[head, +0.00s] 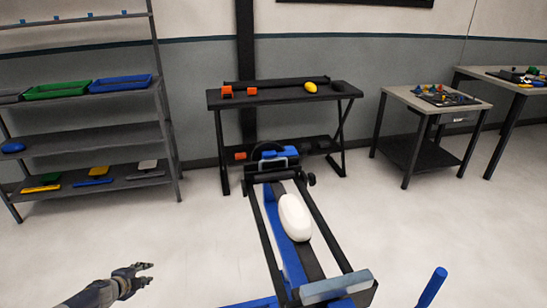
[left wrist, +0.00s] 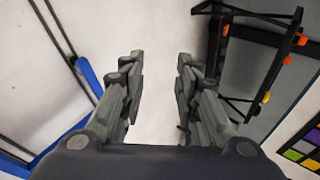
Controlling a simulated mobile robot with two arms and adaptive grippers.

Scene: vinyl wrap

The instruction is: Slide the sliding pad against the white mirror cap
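The white mirror cap (head: 294,217) lies on the long blue and black stand in the middle of the head view. My left gripper (head: 148,274) is at the lower left of the head view, well to the left of the cap and apart from the stand. In the left wrist view the left gripper (left wrist: 158,85) has its two fingers spread, with only floor between them. I cannot make out the sliding pad for certain in either view. My right gripper is not in view.
A shelf rack (head: 80,123) with trays stands at the left. A black table (head: 285,97) holding orange and yellow items is behind the stand. Small tables (head: 432,103) stand at the right. A blue bar (head: 432,286) rises at the lower right. Open floor lies left of the stand.

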